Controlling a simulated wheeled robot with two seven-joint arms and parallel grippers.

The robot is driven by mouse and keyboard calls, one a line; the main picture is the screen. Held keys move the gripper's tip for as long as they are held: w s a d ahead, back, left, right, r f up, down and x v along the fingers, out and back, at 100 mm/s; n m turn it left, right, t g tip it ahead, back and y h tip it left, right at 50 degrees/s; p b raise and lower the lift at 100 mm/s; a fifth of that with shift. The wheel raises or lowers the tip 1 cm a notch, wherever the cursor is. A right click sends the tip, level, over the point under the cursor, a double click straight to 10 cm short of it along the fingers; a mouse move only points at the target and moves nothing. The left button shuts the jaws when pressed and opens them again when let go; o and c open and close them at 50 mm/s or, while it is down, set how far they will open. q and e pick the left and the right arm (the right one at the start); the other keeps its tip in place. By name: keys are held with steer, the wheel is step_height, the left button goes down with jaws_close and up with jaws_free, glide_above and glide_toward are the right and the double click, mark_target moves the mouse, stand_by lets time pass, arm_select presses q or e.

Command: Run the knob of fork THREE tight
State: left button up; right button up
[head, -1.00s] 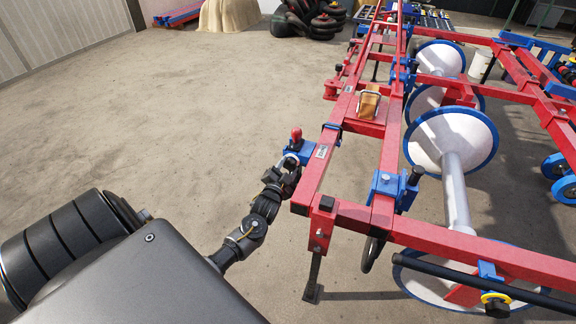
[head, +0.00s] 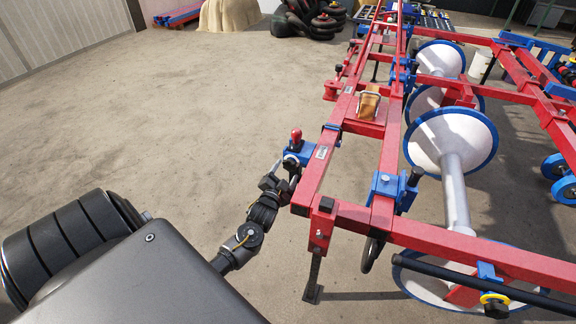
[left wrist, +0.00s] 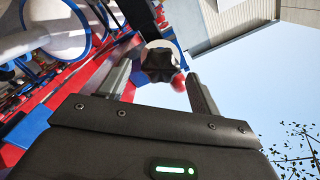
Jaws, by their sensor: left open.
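A black star-shaped knob (left wrist: 160,64) shows in the left wrist view, between and just beyond the two fingertips of my left gripper (left wrist: 159,72). The fingers stand apart on either side of it, with a visible gap on the right; I cannot tell if the left one touches. In the head view my left gripper (head: 284,165) is at the blue bracket (head: 303,151) on the near left side of the red frame (head: 312,180). The knob is hidden there. A red ball-topped handle (head: 296,135) stands on the bracket. The fork number is too small to read.
The red frame runs away to the back, with white discs rimmed in blue (head: 452,140) on its right. A wooden block (head: 369,104) sits on a crosspiece. The concrete floor left of the frame is clear. Dark tyres (head: 306,18) lie at the back.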

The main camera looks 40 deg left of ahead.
arm_select(q)
steer(key=p+v, duration=0.1)
steer(key=v, duration=0.7)
arm_select(e)
steer(key=shift+s+d+f+g, duration=0.1)
steer(key=shift+f+g, duration=0.1)
steer(key=shift+f, duration=0.4)
steer(key=shift+s+d+f+g, duration=0.1)
steer(key=shift+f+g, duration=0.1)
steer(key=shift+f, duration=0.35)
arm_select(q)
steer(key=shift+s+d, duration=0.1)
steer(key=p+v, duration=0.1)
steer(key=v, duration=0.9)
steer(key=shift+s, duration=0.4)
arm_select(e)
steer(key=x, duration=0.2)
steer(key=shift+f, duration=0.3)
arm_select(q)
steer(key=shift+d, duration=0.15)
arm_select(e)
steer(key=shift+r, duration=0.1)
